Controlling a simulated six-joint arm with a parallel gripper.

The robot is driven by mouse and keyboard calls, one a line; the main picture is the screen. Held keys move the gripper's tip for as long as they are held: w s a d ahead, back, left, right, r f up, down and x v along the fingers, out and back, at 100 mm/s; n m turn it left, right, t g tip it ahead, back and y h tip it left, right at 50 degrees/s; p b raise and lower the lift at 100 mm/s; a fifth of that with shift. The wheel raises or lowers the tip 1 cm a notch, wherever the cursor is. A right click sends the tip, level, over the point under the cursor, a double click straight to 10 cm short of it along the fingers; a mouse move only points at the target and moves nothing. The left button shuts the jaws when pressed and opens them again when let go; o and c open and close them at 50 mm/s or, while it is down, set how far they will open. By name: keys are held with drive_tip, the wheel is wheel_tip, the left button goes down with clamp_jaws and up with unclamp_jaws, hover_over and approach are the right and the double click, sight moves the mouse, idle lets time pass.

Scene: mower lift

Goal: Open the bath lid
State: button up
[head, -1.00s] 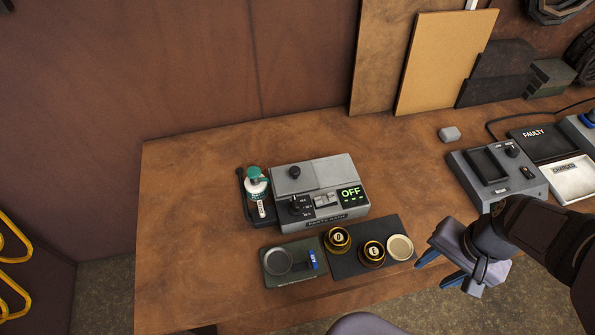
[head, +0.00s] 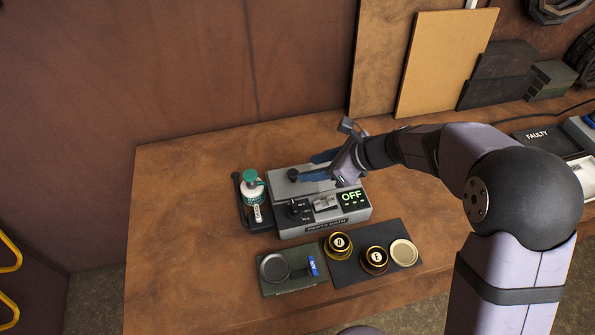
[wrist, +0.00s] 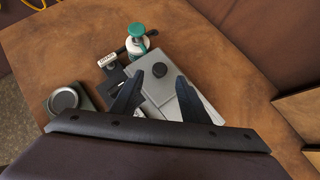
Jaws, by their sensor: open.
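The parts bath (head: 325,222) is a grey box on the wooden table, its green display reading OFF. Its lid (wrist: 175,75) is a flat grey plate on top, lying closed, with a round black knob (wrist: 160,70) that also shows in the head view (head: 293,174). My gripper (head: 318,167) is open above the bath, its two dark fingers pointing left toward the knob. In the wrist view the knob lies beyond and between the open fingertips (wrist: 158,82). I see no contact with the knob. Part of the lid is hidden behind the gripper.
A white bottle with a green cap (head: 253,196) stands left of the bath. In front are a green tray with a round dish (head: 275,267) and a dark mat (head: 350,270) with two gold-rimmed jars and a pale disc. Boards lean at the back. The table's left side is clear.

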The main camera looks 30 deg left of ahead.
sight(293, 173)
drive_tip(key=shift+p+x, duration=0.8)
drive_tip(key=shift+x, duration=2.75)
